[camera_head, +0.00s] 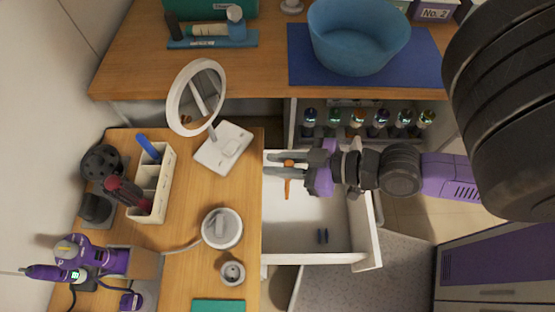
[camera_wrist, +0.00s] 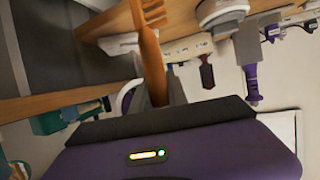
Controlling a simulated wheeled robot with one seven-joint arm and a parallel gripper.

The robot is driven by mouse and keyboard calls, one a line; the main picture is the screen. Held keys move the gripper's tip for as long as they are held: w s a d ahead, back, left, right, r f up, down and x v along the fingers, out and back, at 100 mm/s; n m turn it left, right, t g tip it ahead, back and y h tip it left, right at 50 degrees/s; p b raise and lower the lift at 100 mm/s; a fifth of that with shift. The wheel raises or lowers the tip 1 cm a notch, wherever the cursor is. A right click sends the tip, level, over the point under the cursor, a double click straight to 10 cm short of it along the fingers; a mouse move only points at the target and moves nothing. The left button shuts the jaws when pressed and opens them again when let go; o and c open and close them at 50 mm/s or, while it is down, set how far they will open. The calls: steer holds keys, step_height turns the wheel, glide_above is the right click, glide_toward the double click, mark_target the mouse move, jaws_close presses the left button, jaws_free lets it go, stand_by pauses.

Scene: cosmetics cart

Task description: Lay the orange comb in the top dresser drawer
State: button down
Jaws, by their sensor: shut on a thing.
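The orange comb (camera_head: 287,182) is held by my gripper (camera_head: 288,166) in the head view, over the far left part of the open white dresser drawer (camera_head: 300,259). In the wrist view the comb (camera_wrist: 151,55) stands up from between my fingers, its teeth toward the top edge. My gripper is shut on it. How high the comb is above the drawer floor I cannot tell.
The wooden top left of the drawer carries a round mirror (camera_head: 196,97), a cream organizer (camera_head: 154,184), a white round device (camera_head: 222,228) and a small cup (camera_head: 232,273). A blue basin (camera_head: 358,36) stands on the back counter above a shelf of several bottles (camera_head: 358,117).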

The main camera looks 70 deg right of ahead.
step_height(320, 180, down, 15)
steer(key=b, duration=0.8)
steer(key=shift+f, duration=0.2)
stand_by(1.8)
steer(key=shift+f+b, duration=1.4)
steer(key=shift+f, duration=1.05)
stand_by(2.0)
